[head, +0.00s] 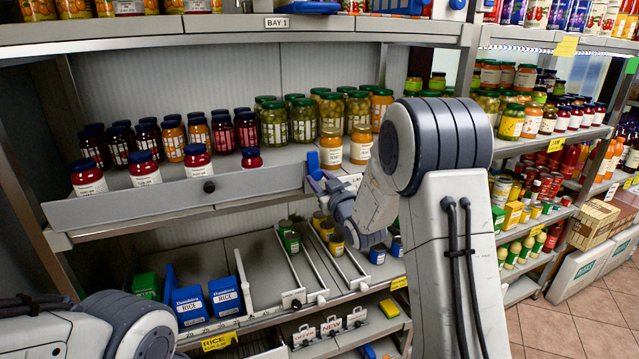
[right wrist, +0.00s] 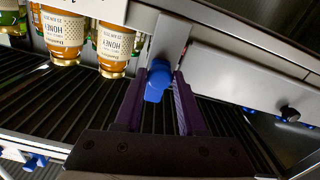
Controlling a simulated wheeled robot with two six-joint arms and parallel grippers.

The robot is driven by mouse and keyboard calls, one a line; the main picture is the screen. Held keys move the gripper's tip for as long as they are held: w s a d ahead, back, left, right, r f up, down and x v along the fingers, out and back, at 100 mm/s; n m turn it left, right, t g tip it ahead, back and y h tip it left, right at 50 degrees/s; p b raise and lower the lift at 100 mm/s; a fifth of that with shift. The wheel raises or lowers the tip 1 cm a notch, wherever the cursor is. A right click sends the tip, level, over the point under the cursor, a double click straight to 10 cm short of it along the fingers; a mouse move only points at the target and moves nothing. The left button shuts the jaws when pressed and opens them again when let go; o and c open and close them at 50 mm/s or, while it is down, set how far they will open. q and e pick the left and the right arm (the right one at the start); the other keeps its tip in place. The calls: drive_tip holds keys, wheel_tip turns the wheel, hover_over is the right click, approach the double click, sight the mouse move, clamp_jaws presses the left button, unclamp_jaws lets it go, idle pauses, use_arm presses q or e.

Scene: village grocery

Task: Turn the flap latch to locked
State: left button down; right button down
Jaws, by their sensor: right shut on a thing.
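The blue flap latch (right wrist: 158,80) sits on the shelf's front edge at the end of the grey flap (right wrist: 245,72). In the head view the flap (head: 250,184) runs along the front of the jar shelf, with a black knob (head: 208,186) at its middle. My right gripper (right wrist: 158,100) has its purple fingers on either side of the latch, shut on it. In the head view my right gripper (head: 322,184) is at the flap's right end, partly hidden by its own wrist. My left arm shows at the lower left, but its gripper is out of view.
Honey jars (right wrist: 113,48) stand close to the gripper, on the left in the wrist view. Several jars (head: 196,160) stand behind the flap. Below are rice boxes (head: 225,296) and divider rails (head: 290,265). An upper shelf (head: 230,28) overhangs.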

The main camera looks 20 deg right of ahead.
drive_tip(key=n+b, duration=0.2)
drive_tip(key=b, duration=0.1)
drive_tip(key=n+b, duration=0.2)
drive_tip(key=b, duration=0.2)
drive_tip(key=n+b, duration=0.2)
drive_tip(key=b, duration=0.2)
drive_tip(key=shift+f, duration=0.35)
drive_tip(key=n+b, duration=0.3)
drive_tip(key=b, duration=0.2)
drive_tip(key=n+b, duration=0.4)
drive_tip(key=shift+d+r+n+b, duration=0.1)
drive_tip(key=shift+r+n+b, duration=0.1)
drive_tip(key=shift+n+b, duration=0.15)
drive_tip(key=shift+r+n+b, duration=0.2)
drive_tip(key=shift+n+b, duration=1.25)
drive_tip(key=shift+n, duration=0.3)
drive_tip(key=c, duration=0.5)
unclamp_jaws()
drive_tip(key=shift+s, duration=0.1)
